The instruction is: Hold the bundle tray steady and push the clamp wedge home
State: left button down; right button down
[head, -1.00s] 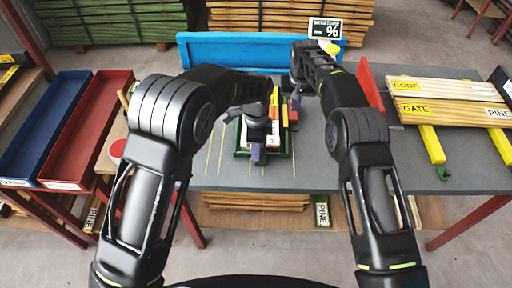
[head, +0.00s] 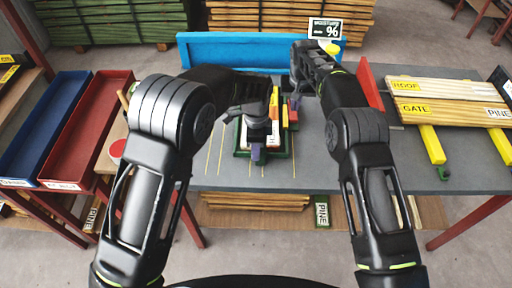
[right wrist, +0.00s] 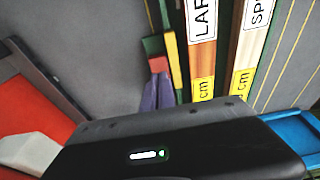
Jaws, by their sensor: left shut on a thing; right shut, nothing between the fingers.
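The dark green bundle tray (head: 240,153) lies on the grey table and holds labelled wooden boards (right wrist: 203,55). My left gripper (head: 257,152) is shut at the tray's near edge; the exact grip is hidden by the hand. A red block (head: 293,116), apparently the clamp wedge, sits at the tray's right side beside a yellow strip (head: 285,115).
A blue board (head: 250,50) stands along the table's back edge. A red upright panel (head: 371,88) stands to the right. Labelled planks (head: 450,100) lie further right. Blue (head: 45,125) and red (head: 90,130) bins stand at the left.

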aim_at(293, 117)
dwell(0.4)
jog(key=shift+f, duration=1.65)
jog(key=shift+s+f, duration=0.15)
jog(key=shift+f, duration=0.1)
notch_tip(293, 117, up, 7)
jog(key=s, duration=0.1)
jog(key=shift+s+r, duration=0.2)
jog(key=shift+s, duration=0.15)
dwell(0.4)
